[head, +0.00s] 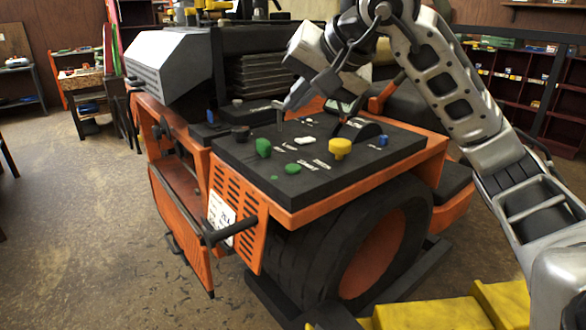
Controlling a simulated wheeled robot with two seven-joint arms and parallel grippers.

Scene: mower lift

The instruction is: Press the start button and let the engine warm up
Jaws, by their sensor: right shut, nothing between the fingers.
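The mower's dark control panel (325,175) sits on its orange body and carries several coloured controls. A green knob (263,147), a flat green button (292,168) and a large yellow knob (340,148) are near its front. A white control (304,140) is behind them, and a blue one (381,140) is at the right. The white labels are too small to read, so I cannot tell which control is the start button. Contact with the panel cannot be made out. My left gripper is out of view.
The mower's large black wheel (345,245) is below the panel. A black handle (232,230) sticks out at the front. A yellow structure (440,312) is at the bottom right. Shelves (515,85) stand behind at the right. The floor at the left is clear.

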